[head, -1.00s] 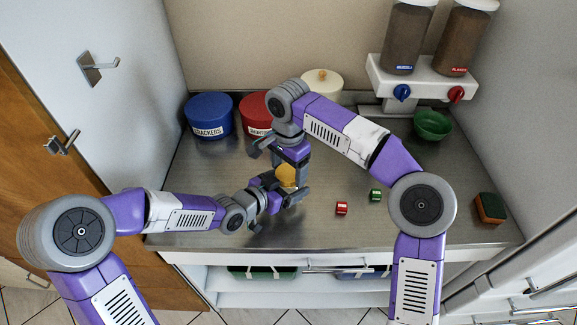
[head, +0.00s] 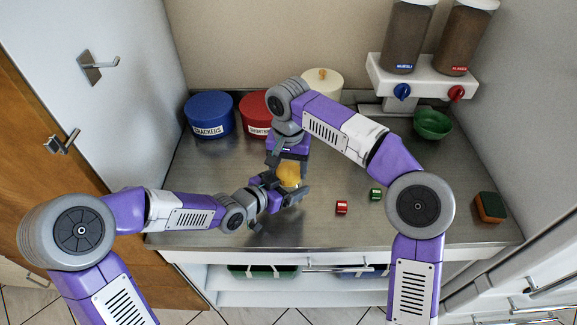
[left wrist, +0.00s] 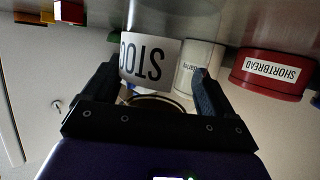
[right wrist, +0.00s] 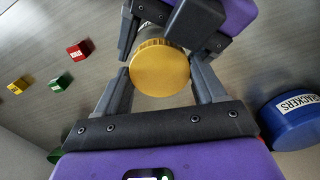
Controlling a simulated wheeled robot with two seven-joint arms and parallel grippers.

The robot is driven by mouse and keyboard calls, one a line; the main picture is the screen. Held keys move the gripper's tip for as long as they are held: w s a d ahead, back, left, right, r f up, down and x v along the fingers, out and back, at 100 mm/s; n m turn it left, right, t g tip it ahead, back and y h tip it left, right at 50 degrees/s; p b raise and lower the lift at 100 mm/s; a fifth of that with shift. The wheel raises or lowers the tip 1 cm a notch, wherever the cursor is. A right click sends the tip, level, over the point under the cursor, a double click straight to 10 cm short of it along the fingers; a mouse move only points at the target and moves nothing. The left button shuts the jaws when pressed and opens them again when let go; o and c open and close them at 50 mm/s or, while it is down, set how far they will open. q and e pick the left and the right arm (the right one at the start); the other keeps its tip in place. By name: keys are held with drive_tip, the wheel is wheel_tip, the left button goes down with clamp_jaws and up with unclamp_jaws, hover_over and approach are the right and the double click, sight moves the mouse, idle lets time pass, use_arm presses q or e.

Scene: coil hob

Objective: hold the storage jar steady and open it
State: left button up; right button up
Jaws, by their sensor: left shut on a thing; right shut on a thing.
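The storage jar is clear with a white label (left wrist: 150,62) reading "STOC" and a round gold lid (right wrist: 160,68). The lid also shows in the head view (head: 289,175), still on the jar. My left gripper (head: 288,196) is shut on the jar's body from the left; in the left wrist view its fingers stand either side of the label. My right gripper (head: 287,165) is above the jar and shut on the lid, with a finger on each side of it in the right wrist view. Much of the jar's body is hidden by the grippers in the head view.
Red (head: 342,207) and green (head: 375,195) blocks lie right of the jar; a yellow block (right wrist: 18,86) shows in the right wrist view. Blue (head: 209,114), red (head: 255,108) and cream (head: 322,84) canisters stand behind. A green bowl (head: 433,124) and sponge (head: 490,207) are at right.

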drive_tip(key=o, duration=1.2)
drive_tip(key=shift+c, duration=0.2)
